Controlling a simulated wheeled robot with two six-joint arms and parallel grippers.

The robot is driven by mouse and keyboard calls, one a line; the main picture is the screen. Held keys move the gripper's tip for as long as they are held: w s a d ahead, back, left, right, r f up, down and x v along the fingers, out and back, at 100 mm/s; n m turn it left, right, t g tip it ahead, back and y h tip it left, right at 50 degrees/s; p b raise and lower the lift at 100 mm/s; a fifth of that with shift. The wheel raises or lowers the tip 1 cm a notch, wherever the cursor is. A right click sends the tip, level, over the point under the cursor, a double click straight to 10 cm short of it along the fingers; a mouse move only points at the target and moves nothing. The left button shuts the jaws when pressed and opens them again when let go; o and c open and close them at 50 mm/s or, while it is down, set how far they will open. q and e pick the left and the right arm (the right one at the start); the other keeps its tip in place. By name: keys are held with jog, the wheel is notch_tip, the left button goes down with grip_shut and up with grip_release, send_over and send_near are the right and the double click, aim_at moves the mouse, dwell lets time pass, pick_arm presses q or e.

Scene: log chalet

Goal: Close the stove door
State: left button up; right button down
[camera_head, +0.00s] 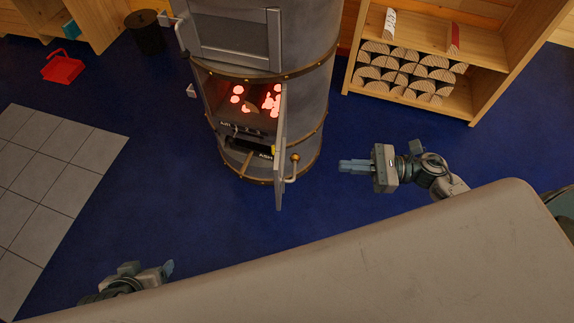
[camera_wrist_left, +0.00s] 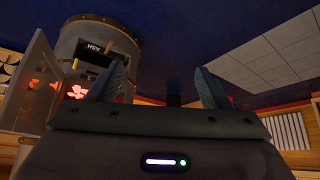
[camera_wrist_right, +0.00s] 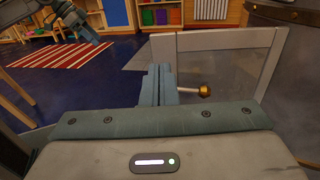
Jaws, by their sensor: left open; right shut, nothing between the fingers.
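The grey cylindrical stove (camera_head: 305,110) stands at the upper middle of the head view, with glowing red embers inside. Its lower door (camera_head: 280,150) stands open, swung out toward me, with a brass-knobbed handle (camera_head: 294,158) on its right side. My right gripper (camera_head: 343,166) is shut and empty, to the right of the door and apart from it. In the right wrist view the door frame (camera_wrist_right: 272,65) and brass knob (camera_wrist_right: 204,91) show just beyond the fingers. My left gripper (camera_head: 170,268) is open and empty at the lower left, far from the door. The left wrist view shows the open door (camera_wrist_left: 38,85) too.
A wooden shelf (camera_head: 487,95) with split logs stands at the upper right. A black bin (camera_head: 146,35) and a red tray (camera_head: 62,68) are at the upper left. Pale floor tiles (camera_head: 50,165) lie at the left. Blue floor around the stove front is clear.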

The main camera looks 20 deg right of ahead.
aim_at(279, 162)
pick_arm(q)
jog(key=shift+s+a+r+g+y+p, duration=0.5)
jog(key=shift+s+a+r+g+p, duration=0.25)
jog(key=shift+a+r+g+p, duration=0.2)
pick_arm(e)
jog(key=shift+x, duration=6.95)
pick_arm(q)
jog(key=shift+d, duration=0.1)
pick_arm(e)
jog(key=shift+f, duration=0.1)
pick_arm(q)
jog(key=shift+w, duration=0.1)
pick_arm(e)
jog(key=shift+w, duration=0.1)
